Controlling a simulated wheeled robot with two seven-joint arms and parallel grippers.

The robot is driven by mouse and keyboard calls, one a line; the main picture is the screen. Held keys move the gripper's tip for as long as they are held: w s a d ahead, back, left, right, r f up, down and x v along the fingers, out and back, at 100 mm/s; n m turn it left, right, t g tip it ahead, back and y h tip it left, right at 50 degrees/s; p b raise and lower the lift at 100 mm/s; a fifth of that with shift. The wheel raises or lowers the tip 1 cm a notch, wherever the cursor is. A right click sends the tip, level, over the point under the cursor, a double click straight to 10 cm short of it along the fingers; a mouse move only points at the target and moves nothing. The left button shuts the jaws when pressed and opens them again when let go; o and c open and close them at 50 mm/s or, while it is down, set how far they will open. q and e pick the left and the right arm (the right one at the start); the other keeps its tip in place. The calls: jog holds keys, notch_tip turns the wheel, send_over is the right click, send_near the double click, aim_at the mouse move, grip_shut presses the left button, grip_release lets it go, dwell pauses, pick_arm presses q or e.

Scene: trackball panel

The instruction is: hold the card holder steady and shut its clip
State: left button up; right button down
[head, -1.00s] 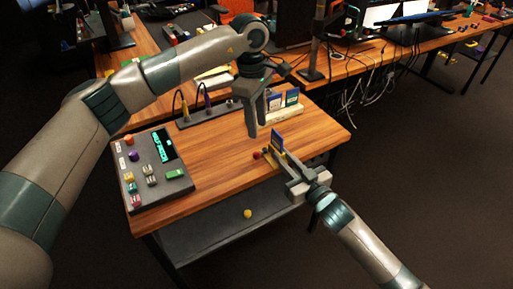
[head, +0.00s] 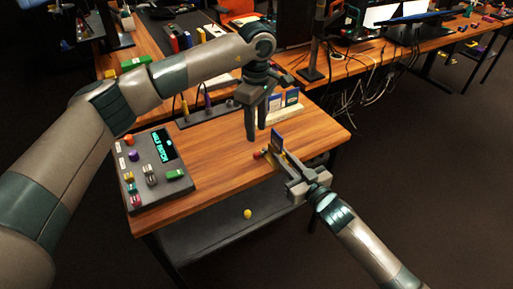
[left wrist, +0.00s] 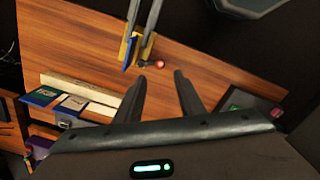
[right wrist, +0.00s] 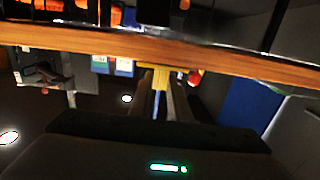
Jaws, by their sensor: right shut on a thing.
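The card holder is a small yellow piece with an upright blue card (head: 278,143) at the table's near right edge. A red ball (head: 257,154) sits beside it, probably on its clip. In the left wrist view the yellow body (left wrist: 125,47) and the red ball (left wrist: 160,64) are clear; I cannot tell the clip's state. My right gripper (head: 283,163) is shut on the holder, and its fingers flank the yellow part (right wrist: 160,68) in the right wrist view. My left gripper (head: 256,134) is open and empty, fingers pointing down, above the table behind the holder.
A grey panel (head: 143,185) with coloured knobs and a green display stands at the table's left. A dark strip with plugs (head: 205,113) lies at the back. A pale rack (head: 287,116) with cards stands behind my left gripper. The wooden tabletop (head: 215,165) between is clear.

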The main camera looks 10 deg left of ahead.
aim_at(257, 152)
pick_arm(q)
notch_tip(257, 152, down, 9)
jog(key=shift+r, duration=0.1)
dwell(0.3)
jog(key=shift+c, duration=0.5)
grip_shut()
